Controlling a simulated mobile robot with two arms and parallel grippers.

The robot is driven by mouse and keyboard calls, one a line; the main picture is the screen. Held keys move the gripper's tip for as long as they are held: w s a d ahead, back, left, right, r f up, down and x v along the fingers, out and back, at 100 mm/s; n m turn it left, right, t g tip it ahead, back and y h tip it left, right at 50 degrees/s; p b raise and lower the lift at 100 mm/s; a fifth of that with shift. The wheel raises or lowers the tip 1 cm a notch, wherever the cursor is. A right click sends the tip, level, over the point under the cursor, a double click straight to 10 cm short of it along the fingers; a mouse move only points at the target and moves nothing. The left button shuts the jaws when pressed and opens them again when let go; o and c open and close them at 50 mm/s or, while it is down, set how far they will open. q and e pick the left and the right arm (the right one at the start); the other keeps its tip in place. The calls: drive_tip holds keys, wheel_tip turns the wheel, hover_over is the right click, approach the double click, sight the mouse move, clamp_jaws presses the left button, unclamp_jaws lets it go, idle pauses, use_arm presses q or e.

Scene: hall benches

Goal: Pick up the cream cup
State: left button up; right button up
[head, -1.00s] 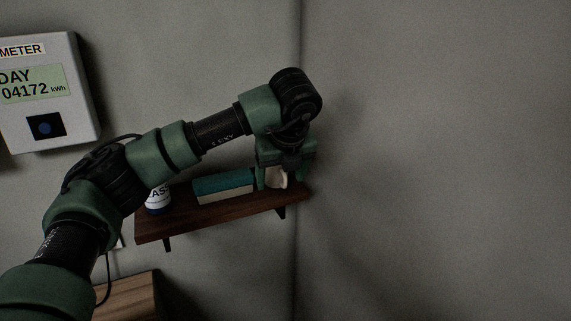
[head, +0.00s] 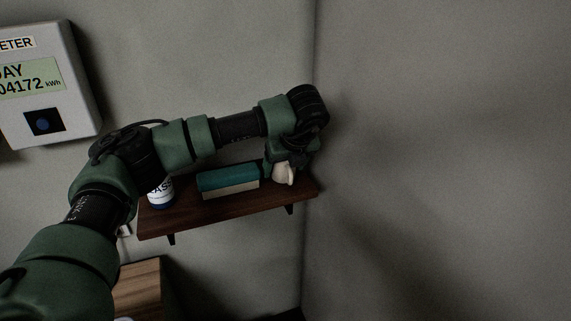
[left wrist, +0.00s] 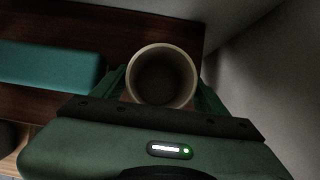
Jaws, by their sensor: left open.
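The cream cup (head: 284,173) stands at the right end of the dark wooden shelf (head: 225,210), partly hidden by my left gripper. In the left wrist view the cup (left wrist: 162,49) shows its round rim and dark, empty-looking inside. My left gripper (head: 284,167) comes down on the cup from above. In the left wrist view its green fingers (left wrist: 162,88) are open, one on each side of the cup. I cannot tell whether the fingers touch it. My right gripper is not in view.
A teal and cream block (head: 228,180) lies left of the cup. A white and blue labelled container (head: 160,194) stands at the shelf's left end. A wall corner is close on the right. A meter (head: 42,85) hangs at the upper left, and a wooden box (head: 138,290) is below.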

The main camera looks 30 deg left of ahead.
use_arm(q)
drive_tip(key=shift+c, duration=1.2)
drive_tip(key=c, duration=0.9)
drive_tip(key=shift+c, duration=0.2)
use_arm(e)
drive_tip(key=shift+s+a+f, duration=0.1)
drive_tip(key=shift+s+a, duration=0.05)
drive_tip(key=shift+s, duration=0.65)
